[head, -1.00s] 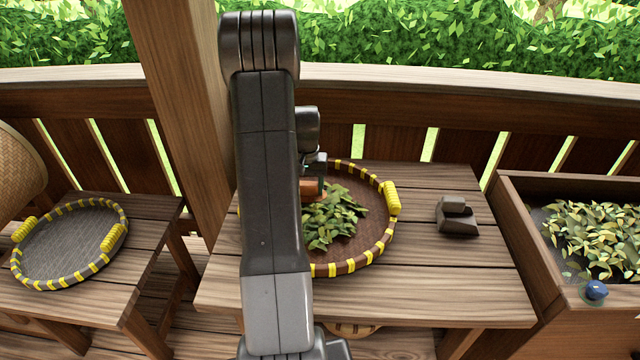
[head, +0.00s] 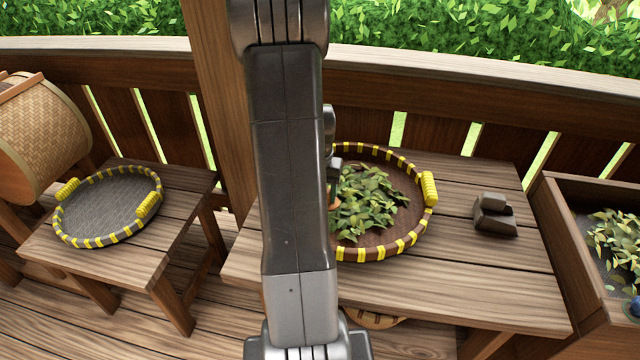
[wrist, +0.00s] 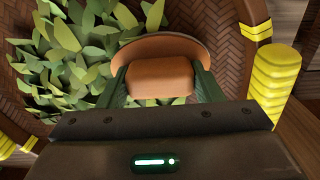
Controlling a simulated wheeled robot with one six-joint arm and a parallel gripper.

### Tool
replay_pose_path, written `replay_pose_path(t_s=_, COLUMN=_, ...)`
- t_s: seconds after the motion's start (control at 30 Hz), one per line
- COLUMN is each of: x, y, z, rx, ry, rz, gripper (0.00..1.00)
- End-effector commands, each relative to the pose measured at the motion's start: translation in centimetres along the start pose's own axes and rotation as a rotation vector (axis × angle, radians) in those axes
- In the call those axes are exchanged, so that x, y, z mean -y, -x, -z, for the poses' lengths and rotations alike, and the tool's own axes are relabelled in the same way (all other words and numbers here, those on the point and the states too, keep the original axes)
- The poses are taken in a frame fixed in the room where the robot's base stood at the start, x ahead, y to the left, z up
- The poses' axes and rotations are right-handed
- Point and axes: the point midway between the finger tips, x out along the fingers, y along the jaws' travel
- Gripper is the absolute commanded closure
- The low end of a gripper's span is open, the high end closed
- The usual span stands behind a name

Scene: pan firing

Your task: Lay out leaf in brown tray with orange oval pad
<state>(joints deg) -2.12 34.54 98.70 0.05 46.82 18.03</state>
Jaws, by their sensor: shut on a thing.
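The brown tray (head: 412,225) is round and woven, with yellow bindings and a yellow handle, and sits on the middle table. A heap of green leaf (head: 368,205) lies in it, left of its middle; the leaf also fills the left of the wrist view (wrist: 65,60). My gripper (wrist: 160,85) is shut on the orange oval pad (wrist: 160,75) by its block-like grip. The pad is over the tray beside the leaf; I cannot tell whether it touches the tray.
A grey tray (head: 105,212) with yellow bindings is on the left table. A dark block-like object (head: 494,218) stands right of the brown tray. A wooden bin (head: 580,270) with leaves is at far right. A woven drum (head: 40,135) is at far left.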

Motion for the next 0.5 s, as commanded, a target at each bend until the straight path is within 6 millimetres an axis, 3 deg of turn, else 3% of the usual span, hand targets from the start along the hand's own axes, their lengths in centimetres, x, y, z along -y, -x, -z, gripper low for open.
replay_pose_path(t_s=0.5, x=-6.9, y=0.1, z=3.6, rx=-0.002, ry=-0.006, rz=0.000, gripper=0.91)
